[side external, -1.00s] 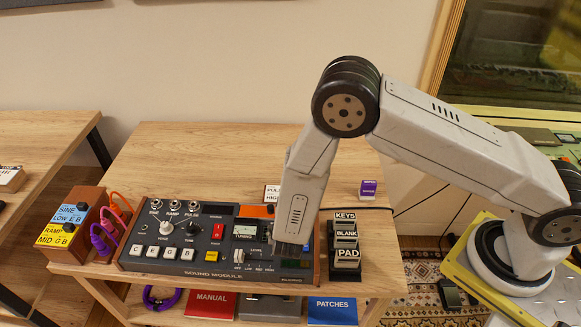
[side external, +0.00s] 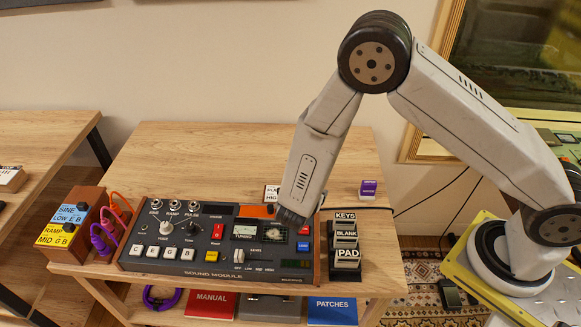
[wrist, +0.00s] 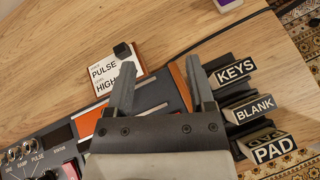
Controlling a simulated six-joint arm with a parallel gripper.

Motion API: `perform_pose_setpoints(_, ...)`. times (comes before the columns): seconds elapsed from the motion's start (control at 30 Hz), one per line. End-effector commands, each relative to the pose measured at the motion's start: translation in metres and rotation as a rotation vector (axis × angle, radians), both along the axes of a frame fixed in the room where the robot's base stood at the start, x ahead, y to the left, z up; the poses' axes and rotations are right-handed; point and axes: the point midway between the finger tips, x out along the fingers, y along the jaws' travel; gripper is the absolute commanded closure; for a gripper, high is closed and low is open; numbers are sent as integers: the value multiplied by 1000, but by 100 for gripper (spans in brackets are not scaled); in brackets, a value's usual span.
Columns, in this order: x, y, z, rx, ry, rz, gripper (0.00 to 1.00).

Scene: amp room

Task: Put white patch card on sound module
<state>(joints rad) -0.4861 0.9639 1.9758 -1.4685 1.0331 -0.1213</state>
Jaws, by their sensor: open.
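The white patch card (side external: 271,190) lies on the table just behind the sound module (side external: 150,262), partly hidden by my gripper in the side view. In the wrist view the white patch card (wrist: 103,82) reads PULSE and HIGH and has a black knob on top. The sound module (wrist: 62,138) shows there with an orange strip near its back edge. My gripper (side external: 290,219) is over the module's back right part. In the wrist view my gripper (wrist: 158,78) is open, with nothing between its fingers; the card is beyond and left of the left fingertip.
A rack with KEYS (side external: 345,216), BLANK and PAD cards stands right of the module. A purple and white block (side external: 369,188) sits behind it. Blue and yellow cards (side external: 68,215) stand in a wooden holder at the left, with purple and orange cables. The table's back is clear.

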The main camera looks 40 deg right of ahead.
Motion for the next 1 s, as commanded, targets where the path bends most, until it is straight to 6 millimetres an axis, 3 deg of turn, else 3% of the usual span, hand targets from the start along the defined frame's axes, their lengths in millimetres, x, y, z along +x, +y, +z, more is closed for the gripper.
perform_pose_setpoints(0.1, -19, -20, 19, 121, -15, -194, 31)
perform_pose_setpoints(0.33, -59, -41, 47, 375, -79, -565, 31)
perform_pose_setpoints(0.7, -106, -42, 90, 811, -296, -1124, 31)
perform_pose_setpoints(1.0, -119, -40, 125, 1143, -558, -1503, 31)
